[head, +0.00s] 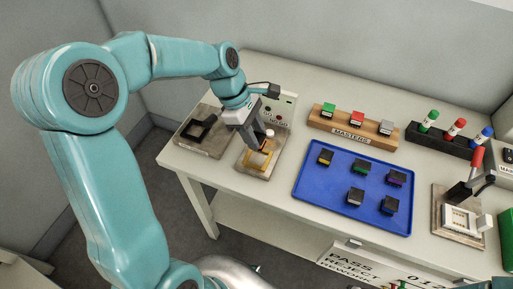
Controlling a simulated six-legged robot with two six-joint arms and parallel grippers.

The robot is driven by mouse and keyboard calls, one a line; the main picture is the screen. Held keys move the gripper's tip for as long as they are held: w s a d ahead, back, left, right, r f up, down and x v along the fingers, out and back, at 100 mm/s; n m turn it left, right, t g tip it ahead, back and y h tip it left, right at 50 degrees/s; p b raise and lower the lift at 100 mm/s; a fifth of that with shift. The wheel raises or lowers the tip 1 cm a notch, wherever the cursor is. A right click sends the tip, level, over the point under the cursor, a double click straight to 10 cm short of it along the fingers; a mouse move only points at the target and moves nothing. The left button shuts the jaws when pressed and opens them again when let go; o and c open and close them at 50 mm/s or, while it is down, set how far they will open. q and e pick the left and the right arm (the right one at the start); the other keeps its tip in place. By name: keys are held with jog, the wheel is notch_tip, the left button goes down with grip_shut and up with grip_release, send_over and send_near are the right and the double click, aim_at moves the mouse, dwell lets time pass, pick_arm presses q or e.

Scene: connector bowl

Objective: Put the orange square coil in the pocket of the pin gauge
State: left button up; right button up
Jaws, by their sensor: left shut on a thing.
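My left gripper (263,146) reaches down over the grey plate of the pin gauge (246,168), in front of the pale box marked GO and NOGO. It is shut on the orange square coil (258,160), whose orange-yellow edges show at and below the fingertips. The coil is low over the plate. The fingers hide part of it and the pocket, so I cannot tell whether it sits in the pocket or just above it. My right gripper is not in view.
A second plate with a black square frame (201,129) lies to the left. A blue tray (312,191) with several small black parts is to the right. Behind it stand a wooden MASTERS block (322,126) and a dark rack (418,139). A lever fixture (461,218) is far right.

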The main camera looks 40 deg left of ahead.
pick_arm(q)
jog(key=shift+s+a+f, duration=0.1)
jog(key=shift+f, duration=2.7)
jog(key=shift+d, duration=0.2)
jog(key=shift+f, duration=0.25)
jog(key=o, duration=1.1)
jog(key=shift+a, duration=0.1)
jog(key=shift+o, duration=0.2)
jog(key=shift+r, duration=0.1)
